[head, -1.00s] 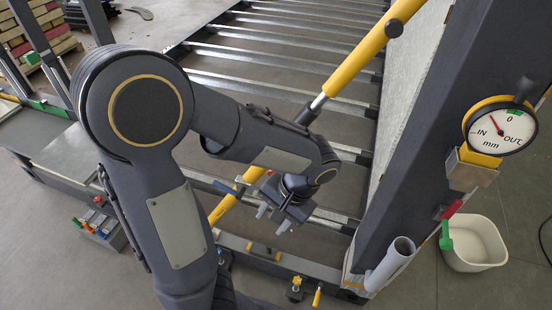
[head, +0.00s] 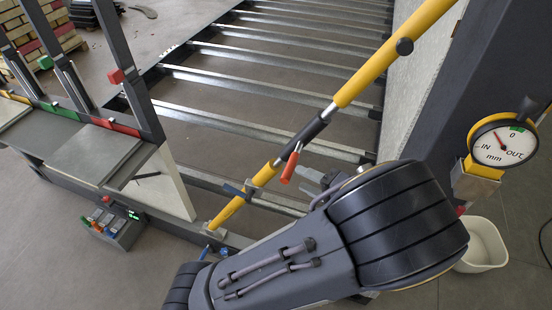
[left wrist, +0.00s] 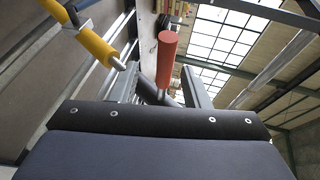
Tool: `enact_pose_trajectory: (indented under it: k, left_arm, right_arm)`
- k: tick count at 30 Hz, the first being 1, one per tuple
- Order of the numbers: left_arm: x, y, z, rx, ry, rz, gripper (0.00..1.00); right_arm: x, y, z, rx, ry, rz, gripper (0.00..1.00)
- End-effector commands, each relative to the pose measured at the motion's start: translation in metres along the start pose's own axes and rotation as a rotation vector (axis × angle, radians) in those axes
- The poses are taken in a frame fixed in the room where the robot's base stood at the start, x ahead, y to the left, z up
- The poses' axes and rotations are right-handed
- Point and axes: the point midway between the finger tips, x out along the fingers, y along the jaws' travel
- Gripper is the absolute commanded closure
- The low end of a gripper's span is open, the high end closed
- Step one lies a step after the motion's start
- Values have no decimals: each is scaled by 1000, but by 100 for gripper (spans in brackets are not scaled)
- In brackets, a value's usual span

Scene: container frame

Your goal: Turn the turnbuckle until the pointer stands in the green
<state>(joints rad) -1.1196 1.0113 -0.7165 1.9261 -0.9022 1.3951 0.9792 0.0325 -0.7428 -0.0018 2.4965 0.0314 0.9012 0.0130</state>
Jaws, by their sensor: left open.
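The turnbuckle (head: 318,125) runs slantwise between yellow tubes, with a dark sleeve in its middle. A red handle (head: 290,163) sticks out below the sleeve. The round gauge (head: 503,147) hangs on the dark post at right. Its red pointer leans up and left, to the left of the green patch near 0. My left gripper (head: 311,178) is open and empty, just right of the red handle and partly hidden by my arm. In the left wrist view the red handle (left wrist: 166,60) shows between the open fingers; whether they touch it I cannot tell.
A yellow tube (left wrist: 92,46) shows left of the fingers in the left wrist view. Metal crossbars (head: 250,85) lie behind the turnbuckle. A white bucket (head: 484,245) stands at lower right. A small box with coloured knobs (head: 112,228) is on the floor at left.

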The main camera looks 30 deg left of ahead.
Motion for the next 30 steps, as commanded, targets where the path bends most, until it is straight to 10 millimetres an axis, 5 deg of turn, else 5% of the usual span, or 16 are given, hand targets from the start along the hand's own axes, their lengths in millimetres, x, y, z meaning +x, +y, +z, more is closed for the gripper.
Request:
enact_pose_trajectory:
  k: [5,18,30]
  left_arm:
    - [2,-6,-6,-15,27,-44,58]
    - [65,-8,-6,-12,24,-41,58]
    - [73,-7,-7,-14,26,-39,60]
  right_arm:
    - [-3,-2,-2,0,0,0,47]
    - [-15,-7,-8,0,0,0,47]
    - [-15,-7,-8,0,0,0,47]
